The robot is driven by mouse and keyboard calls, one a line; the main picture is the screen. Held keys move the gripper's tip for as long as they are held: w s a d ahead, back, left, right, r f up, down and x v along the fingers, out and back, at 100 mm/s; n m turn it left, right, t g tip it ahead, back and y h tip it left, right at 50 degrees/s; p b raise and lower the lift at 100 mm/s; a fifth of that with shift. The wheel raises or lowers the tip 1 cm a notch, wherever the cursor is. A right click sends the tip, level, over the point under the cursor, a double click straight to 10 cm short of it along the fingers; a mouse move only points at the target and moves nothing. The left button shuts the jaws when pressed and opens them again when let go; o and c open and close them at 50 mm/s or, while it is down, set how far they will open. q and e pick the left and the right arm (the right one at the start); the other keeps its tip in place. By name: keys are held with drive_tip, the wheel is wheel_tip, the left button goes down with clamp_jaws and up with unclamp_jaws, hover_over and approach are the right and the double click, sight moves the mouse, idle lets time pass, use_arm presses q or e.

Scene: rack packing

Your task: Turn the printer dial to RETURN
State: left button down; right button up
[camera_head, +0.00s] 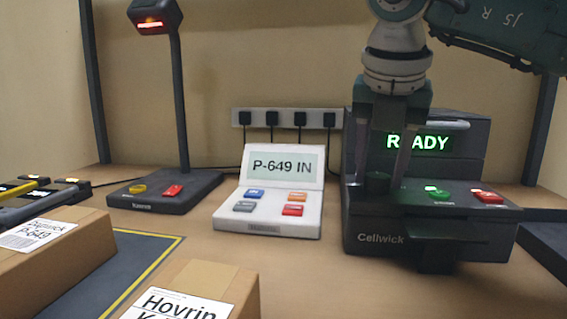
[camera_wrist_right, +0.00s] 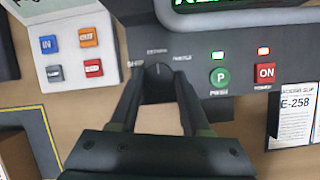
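The label printer (camera_head: 429,214), marked Cellwick, stands at the right in the head view with a green READY on its display (camera_head: 417,142). Its dark dial (camera_wrist_right: 157,82) shows in the right wrist view with small labels around it: SHIP at the left, what looks like RETURN at the top, and a blurred one at the right. A small light mark on the dial points roughly up. My right gripper (camera_head: 385,182) is over the printer's left part. In the wrist view its fingers (camera_wrist_right: 158,88) stand apart on either side of the dial; contact is unclear. My left gripper is out of view.
The printer has a green PUSH button (camera_wrist_right: 219,77) and a red ON button (camera_wrist_right: 265,73) right of the dial. A white keypad (camera_head: 268,210) reading P-649 IN and a scanner stand (camera_head: 165,190) are to the left. Boxes (camera_head: 190,284) lie in front. A paper slip (camera_wrist_right: 293,118) shows at the right.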

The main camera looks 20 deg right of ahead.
drive_tip(key=o, duration=0.4)
drive_tip(key=shift+r, duration=0.1)
drive_tip(key=p+v, duration=0.1)
drive_tip(key=v, duration=0.8)
drive_tip(key=shift+s+a+r, duration=0.1)
drive_tip(key=shift+s+r, duration=0.05)
drive_tip(key=shift+r, duration=0.15)
